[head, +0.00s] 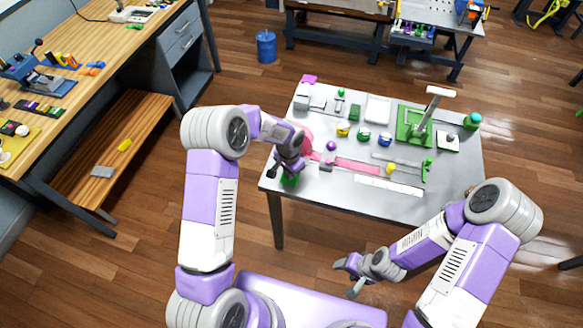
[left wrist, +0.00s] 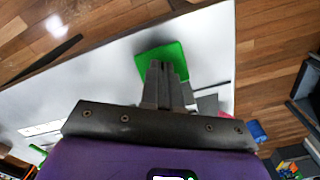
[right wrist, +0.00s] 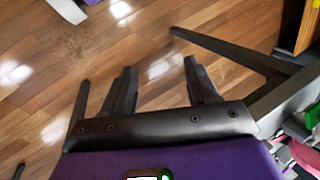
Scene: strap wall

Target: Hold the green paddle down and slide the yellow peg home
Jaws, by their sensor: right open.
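The green paddle (head: 289,181) lies at the table's near left corner, and it also shows in the left wrist view (left wrist: 150,62). My left gripper (head: 288,172) is right over it, its fingers together and pointing down. Its fingertips (left wrist: 165,66) cover part of the paddle; I cannot tell whether they touch it. The small yellow peg (head: 390,169) sits at the right end of the pink strap (head: 358,164), left of a green upright piece (head: 427,168). My right gripper (head: 352,277) is open and empty over the floor, in front of the table; its spread fingers show in the right wrist view (right wrist: 160,80).
The grey table (head: 440,195) carries a green stand with a post (head: 415,125), several coloured balls, a white strip (head: 388,185), grey blocks and a green bottle (head: 472,121). A wooden bench (head: 90,90) stands at the left. Open floor lies between the table and my base.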

